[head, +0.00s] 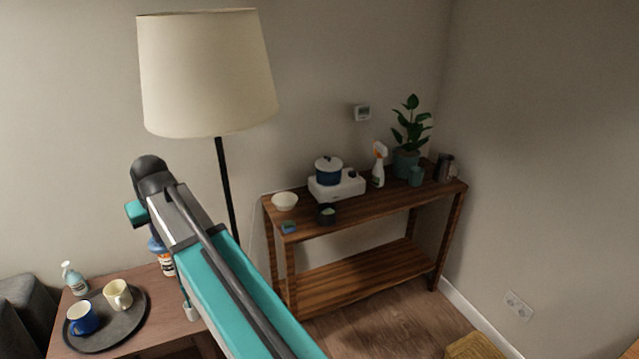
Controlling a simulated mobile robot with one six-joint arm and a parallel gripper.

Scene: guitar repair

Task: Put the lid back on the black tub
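A small black tub (326,214) stands at the front edge of the wooden console's top, with something greenish showing in its open mouth. I cannot make out a loose lid for it. A small flat blue and dark item (289,228) lies to its left; it is too small to identify. My teal arm crosses the foreground from the bottom towards the upper left. My gripper is not in view.
Behind the tub, a lidded blue pot (328,174) sits on a white hotplate (350,187). A cream bowl (285,201), spray bottle (379,165) and plant (411,130) share the console (400,203). A floor lamp (205,75) stands left; a tray (135,323) holds mugs.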

